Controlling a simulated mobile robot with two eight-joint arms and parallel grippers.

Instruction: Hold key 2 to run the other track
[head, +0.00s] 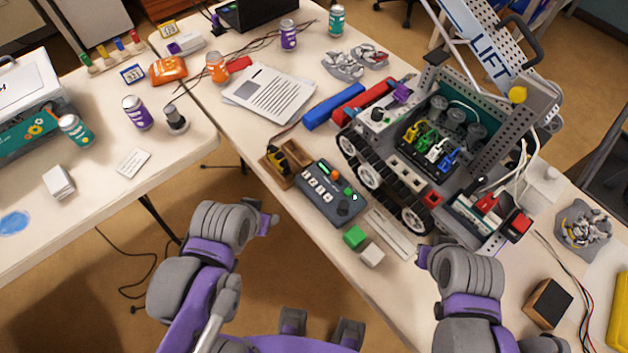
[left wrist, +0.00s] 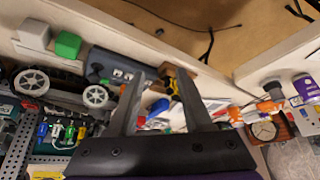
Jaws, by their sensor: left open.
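A dark grey control box (head: 345,208) with a row of white keys (head: 318,184), an orange knob and green buttons lies near the table's front edge. The key numbers are too small to read. Behind it stands a tracked robot (head: 372,178) with dark tracks and pale wheels. My left gripper (head: 270,218) is off the table's edge, left of and apart from the box. In the left wrist view it (left wrist: 158,75) is open and empty, with the box (left wrist: 108,66) beyond its fingers. My right gripper (head: 424,256) is near the table's front edge, its jaws unclear.
A green cube (head: 354,237) and a white cube (head: 372,255) sit in front of the box. A wooden holder (head: 283,160) stands left of it. Red (head: 372,98) and blue (head: 335,105) bars lie behind. Open floor lies between the tables.

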